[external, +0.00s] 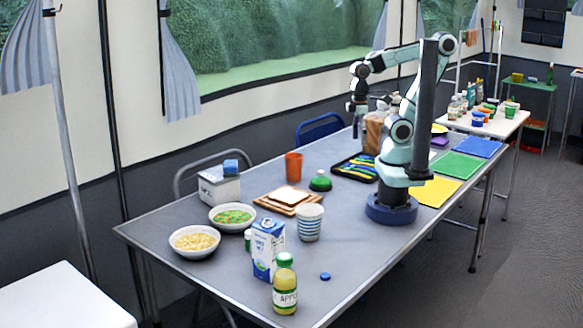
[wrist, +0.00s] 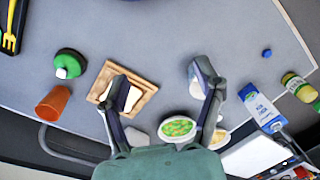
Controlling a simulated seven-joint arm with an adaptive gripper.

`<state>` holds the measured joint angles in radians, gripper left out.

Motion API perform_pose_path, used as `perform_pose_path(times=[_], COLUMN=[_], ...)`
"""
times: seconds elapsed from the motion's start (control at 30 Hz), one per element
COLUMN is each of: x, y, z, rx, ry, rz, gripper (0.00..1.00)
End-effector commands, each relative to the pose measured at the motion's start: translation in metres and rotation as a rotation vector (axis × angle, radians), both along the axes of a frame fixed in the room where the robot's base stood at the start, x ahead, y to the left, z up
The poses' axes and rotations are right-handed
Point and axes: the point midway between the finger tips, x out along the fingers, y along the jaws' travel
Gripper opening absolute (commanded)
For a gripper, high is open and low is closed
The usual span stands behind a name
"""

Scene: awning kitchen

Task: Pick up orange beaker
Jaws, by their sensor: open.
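The orange beaker (external: 293,166) stands upright on the grey table, behind the bread board and left of the green-lidded item. In the wrist view the orange beaker (wrist: 53,103) is at the left, beside the green-lidded item (wrist: 70,63). My gripper (external: 357,106) is raised above the back of the table, to the right of the beaker in the external view. In the wrist view my gripper's fingers (wrist: 168,85) are spread apart with nothing held between them. The beaker lies outside them, to their left.
A wooden board with bread (external: 287,198), a striped cup (external: 309,222), two food bowls (external: 232,216), a milk carton (external: 267,248) and a juice bottle (external: 285,284) stand near the beaker's side of the table. A black cutlery tray (external: 345,174) lies right of it. Chairs stand behind.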

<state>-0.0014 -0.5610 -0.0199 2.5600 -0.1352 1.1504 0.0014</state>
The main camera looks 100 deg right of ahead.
Motion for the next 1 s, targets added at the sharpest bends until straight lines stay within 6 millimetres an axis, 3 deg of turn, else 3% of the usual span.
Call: perform_pose_path(times=[0.03,0.07,0.1,0.43,0.53,0.67,0.8,0.87,0.97,1.0], x=[0.0,0.0,0.0,0.0,0.013,0.056,0.125,0.157,0.201,0.214], y=[0.0,0.0,0.0,0.0,0.002,0.011,0.01,-0.004,-0.048,-0.071], z=[0.0,0.0,0.0,0.0,0.0,0.014,0.032,0.034,0.029,0.023], rx=[0.0,0.0,0.0,0.0,0.007,0.023,0.022,0.004,-0.044,-0.067], ry=[0.0,0.0,0.0,-0.001,-0.069,-0.296,-0.542,-0.627,-0.724,-0.751], rz=[0.0,0.0,0.0,0.01,0.068,0.2,0.299,0.29,0.225,0.186], gripper=[0.89,0.98,1.0,1.0,1.0,1.0,1.0,1.0,1.0,1.0])
